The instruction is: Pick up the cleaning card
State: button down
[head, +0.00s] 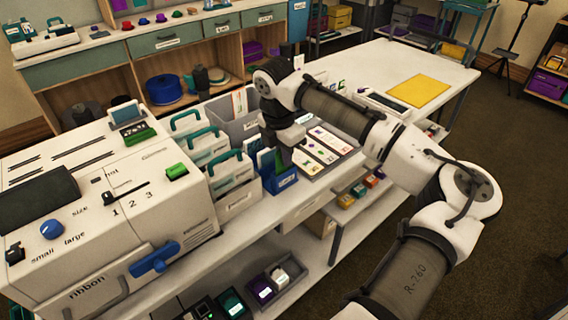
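I cannot read any label that marks out the cleaning card. Upright blue and white cards (266,160) stand in a small blue holder (284,183) at the middle of the table. More flat cards with coloured marks (321,152) lie in a grey tray just right of it. My gripper (285,150) points down from the wrist, right above or behind the blue holder. Its fingers are dark and small here and partly hidden, so I cannot see whether they are open or hold anything.
A large white printer-like machine (120,225) fills the left. White bins with teal handles (228,172) stand beside the blue holder. Small boxes (262,290) sit on the lower shelf.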

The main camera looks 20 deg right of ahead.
jog(key=shift+r, duration=0.15)
notch_tip(320, 180, up, 20)
jog(key=b, duration=0.1)
dwell(0.3)
jog(key=shift+a, duration=0.1)
